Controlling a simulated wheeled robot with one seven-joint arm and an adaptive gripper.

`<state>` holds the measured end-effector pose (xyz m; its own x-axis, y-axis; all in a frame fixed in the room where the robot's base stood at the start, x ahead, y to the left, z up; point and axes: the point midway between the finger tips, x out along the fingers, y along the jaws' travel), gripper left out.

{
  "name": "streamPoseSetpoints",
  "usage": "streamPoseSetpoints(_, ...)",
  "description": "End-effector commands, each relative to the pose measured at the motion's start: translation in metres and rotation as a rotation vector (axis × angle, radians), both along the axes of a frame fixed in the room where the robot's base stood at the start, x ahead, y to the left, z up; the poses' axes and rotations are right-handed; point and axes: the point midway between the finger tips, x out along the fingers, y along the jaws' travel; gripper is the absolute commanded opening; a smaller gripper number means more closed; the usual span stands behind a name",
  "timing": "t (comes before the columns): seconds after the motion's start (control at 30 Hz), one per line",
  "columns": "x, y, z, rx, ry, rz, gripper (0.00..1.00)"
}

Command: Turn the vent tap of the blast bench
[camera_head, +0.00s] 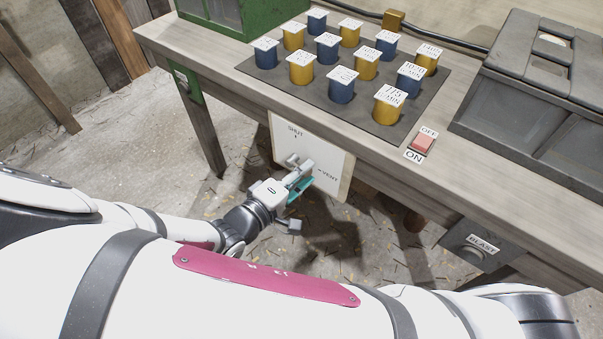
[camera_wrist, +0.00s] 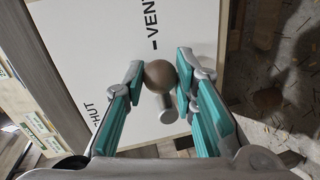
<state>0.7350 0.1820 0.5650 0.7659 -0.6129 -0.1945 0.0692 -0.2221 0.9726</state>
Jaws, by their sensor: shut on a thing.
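The white vent panel (camera_head: 330,165) hangs on the front of the bench. It carries the labels SHUT at upper left and VENT at right, each with a short dark mark. My gripper (camera_head: 299,178) is at the panel's face, between the two labels. In the wrist view, the tap has a round brown knob (camera_wrist: 158,76) with a grey stub (camera_wrist: 167,113) projecting toward the camera. My gripper (camera_wrist: 160,72) has its fingertips on both sides of the knob, shut on it. In the head view my gripper mostly hides the tap, and which mark it points to cannot be told.
The wooden bench (camera_head: 233,86) bears a dark mat (camera_head: 350,108) with several blue and yellow labelled pots. A red ON/OFF switch (camera_head: 423,143), a grey box (camera_head: 530,100) and a green box (camera_head: 215,15) stand around it. A BLAST unit (camera_head: 470,247) hangs at lower right.

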Motion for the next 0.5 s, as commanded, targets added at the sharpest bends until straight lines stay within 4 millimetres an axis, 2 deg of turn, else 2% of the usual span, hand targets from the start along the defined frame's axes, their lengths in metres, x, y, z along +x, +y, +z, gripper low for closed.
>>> streamPoseSetpoints(0.5,-0.0009,0.0001,-0.0048,0.064,-0.044,0.000,0.00)
